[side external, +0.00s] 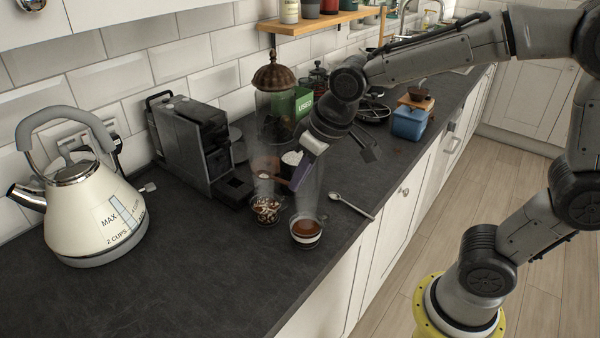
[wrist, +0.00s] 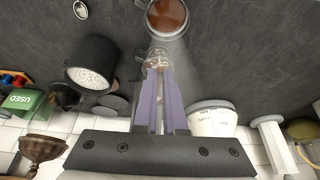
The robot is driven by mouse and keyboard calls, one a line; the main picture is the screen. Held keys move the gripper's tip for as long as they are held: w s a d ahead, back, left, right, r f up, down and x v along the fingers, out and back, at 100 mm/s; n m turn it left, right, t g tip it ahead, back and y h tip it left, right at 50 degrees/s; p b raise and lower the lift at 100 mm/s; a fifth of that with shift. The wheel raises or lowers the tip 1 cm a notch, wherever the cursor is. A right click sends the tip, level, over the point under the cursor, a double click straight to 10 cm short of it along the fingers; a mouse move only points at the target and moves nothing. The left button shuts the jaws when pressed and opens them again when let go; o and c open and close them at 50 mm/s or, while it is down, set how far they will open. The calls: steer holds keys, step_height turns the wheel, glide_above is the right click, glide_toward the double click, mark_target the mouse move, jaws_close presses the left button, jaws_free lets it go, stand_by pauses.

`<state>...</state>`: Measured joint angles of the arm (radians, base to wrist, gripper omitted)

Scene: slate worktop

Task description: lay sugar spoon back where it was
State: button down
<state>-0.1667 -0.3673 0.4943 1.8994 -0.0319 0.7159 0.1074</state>
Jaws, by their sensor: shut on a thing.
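My gripper (side external: 299,178) is above the worktop, over the cups. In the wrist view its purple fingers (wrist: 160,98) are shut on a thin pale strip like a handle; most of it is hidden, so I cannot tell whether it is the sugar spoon. A dark mug of white sugar (wrist: 90,70) stands left of the fingers. A small glass (side external: 266,208) with brown and white contents is below my gripper.
A cup of brown coffee (side external: 306,232) stands near the front edge. A white kettle (side external: 88,205), a black coffee machine (side external: 205,145), a lidded glass jar (side external: 273,110) and a green box (side external: 303,103) stand around. The left front worktop is clear.

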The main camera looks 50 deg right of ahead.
step_height(320, 180, up, 5)
steer(key=s+d+m+h, duration=0.1)
steer(key=s+d+m, duration=0.35)
steer(key=d, duration=0.45)
steer(key=s+d+m+h, duration=0.25)
steer(key=s+d, duration=0.25)
steer(key=d, duration=0.4)
steer(key=shift+g+y, duration=0.3)
steer(key=shift+y, duration=0.05)
steer(key=shift+a+f, duration=0.15)
steer(key=shift+f, duration=8.1)
steer(key=c, duration=0.9)
jaws_free()
